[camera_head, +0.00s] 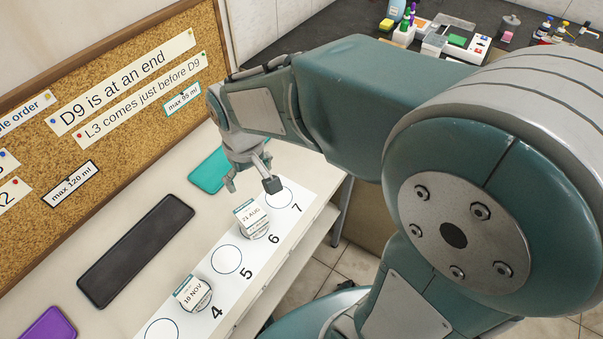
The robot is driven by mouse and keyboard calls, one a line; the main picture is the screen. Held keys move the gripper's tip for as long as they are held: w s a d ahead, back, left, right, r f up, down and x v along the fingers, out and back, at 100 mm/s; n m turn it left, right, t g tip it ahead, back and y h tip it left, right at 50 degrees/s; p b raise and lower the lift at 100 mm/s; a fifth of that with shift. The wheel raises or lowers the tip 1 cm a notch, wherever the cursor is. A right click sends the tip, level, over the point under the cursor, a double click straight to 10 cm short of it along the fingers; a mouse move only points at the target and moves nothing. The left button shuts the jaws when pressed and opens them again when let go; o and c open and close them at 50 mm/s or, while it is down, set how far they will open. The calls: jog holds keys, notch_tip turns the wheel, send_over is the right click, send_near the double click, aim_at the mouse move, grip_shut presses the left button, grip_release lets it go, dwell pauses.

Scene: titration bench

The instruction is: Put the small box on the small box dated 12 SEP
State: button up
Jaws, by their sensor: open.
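A small white box labelled 21 AUG (251,218) stands at the circle numbered 6. Another small white box, labelled 10 NOV (191,292), stands at the circle numbered 4. No box showing the date 12 SEP is visible. My gripper (252,186) is open and empty, pointing down at the circle numbered 7 end of the strip, behind the 21 AUG box and apart from it. My arm crosses the view from the right and covers part of the bench.
The white numbered strip (262,268) runs along the bench edge; circles 5 and 7 look empty. A teal flat pad (209,172), a black one (137,250) and a purple one (48,326) lie behind it. A corkboard (35,165) with notes stands at the back. Bottles (405,28) stand on a dark far bench.

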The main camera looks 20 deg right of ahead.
jog(key=s+d+r+m+t, duration=0.3)
jog(key=s+d+r+t, duration=0.1)
jog(key=s+d+r, duration=0.5)
jog(key=shift+s+r+t, duration=0.15)
jog(key=shift+s+t, duration=0.25)
jog(key=shift+s, duration=0.9)
